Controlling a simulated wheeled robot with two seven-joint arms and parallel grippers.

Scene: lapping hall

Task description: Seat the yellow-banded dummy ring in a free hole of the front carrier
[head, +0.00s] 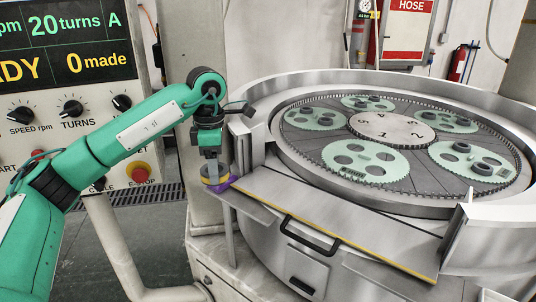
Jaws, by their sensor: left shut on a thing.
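My left gripper (211,165) points down at the left of the lapping machine and is shut on the yellow-banded dummy ring (215,180). The ring is grey with a yellow band. A purple piece (224,185) shows just below and beside it, at the corner of the metal shelf; I cannot tell whether they touch. The front carrier (361,176), a pale green toothed disc, lies on the plate to the right of the gripper. It shows several holes that look empty. My right gripper is not in view.
A high round rim (292,160) encloses the plate. A numbered centre disc (392,127) and other carriers, such as the right one (443,158) with dark rings, lie inside. A flat shelf with a black handle (309,235) runs along the front. A control panel (75,70) stands left.

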